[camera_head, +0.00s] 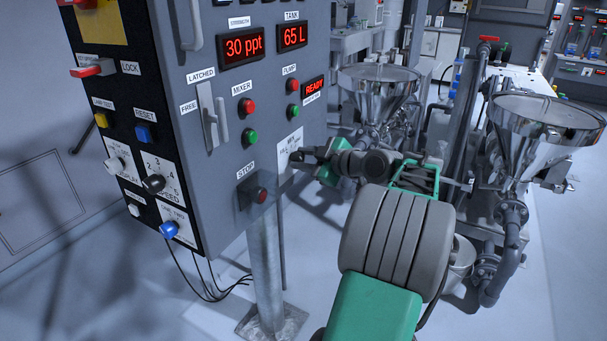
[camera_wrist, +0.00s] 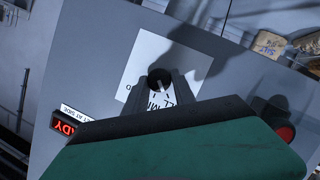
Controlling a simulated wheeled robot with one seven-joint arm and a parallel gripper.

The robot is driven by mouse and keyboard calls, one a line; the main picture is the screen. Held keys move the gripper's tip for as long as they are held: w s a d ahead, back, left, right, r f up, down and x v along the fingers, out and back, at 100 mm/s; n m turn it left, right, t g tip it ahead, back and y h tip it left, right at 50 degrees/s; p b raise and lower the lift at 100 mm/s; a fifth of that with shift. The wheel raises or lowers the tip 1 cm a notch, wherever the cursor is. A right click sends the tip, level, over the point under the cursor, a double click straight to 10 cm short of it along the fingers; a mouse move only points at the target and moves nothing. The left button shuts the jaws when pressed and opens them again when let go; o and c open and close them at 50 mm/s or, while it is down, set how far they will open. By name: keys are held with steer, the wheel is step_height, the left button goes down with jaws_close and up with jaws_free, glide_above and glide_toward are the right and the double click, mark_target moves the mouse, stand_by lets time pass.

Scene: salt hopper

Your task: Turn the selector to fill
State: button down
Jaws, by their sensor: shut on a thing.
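The selector is a small round black knob (camera_wrist: 158,76) with a pale pointer mark, on a white label plate (camera_wrist: 190,62) on the grey cabinet. The printing on the plate is partly covered by my fingers, and I cannot tell which position the pointer marks. My gripper (camera_wrist: 163,87) has its two dark fingers on either side of the knob, shut on it. In the head view my gripper (camera_head: 298,157) reaches in from the right to the white plate (camera_head: 288,142); the knob is hidden there behind the fingers.
A STOP box with a red button (camera_head: 262,195) juts out below left of the plate. Red and green pump buttons (camera_head: 293,111) and a lit READY display (camera_head: 314,89) are above. Steel hoppers (camera_head: 545,125) and pipes stand to the right.

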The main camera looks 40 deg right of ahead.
stand_by(0.5)
steer(key=c, duration=1)
jaws_free()
steer(key=shift+c, duration=0.2)
steer(key=v, duration=0.7)
steer(key=shift+s, duration=0.4)
steer(key=shift+r, duration=0.15)
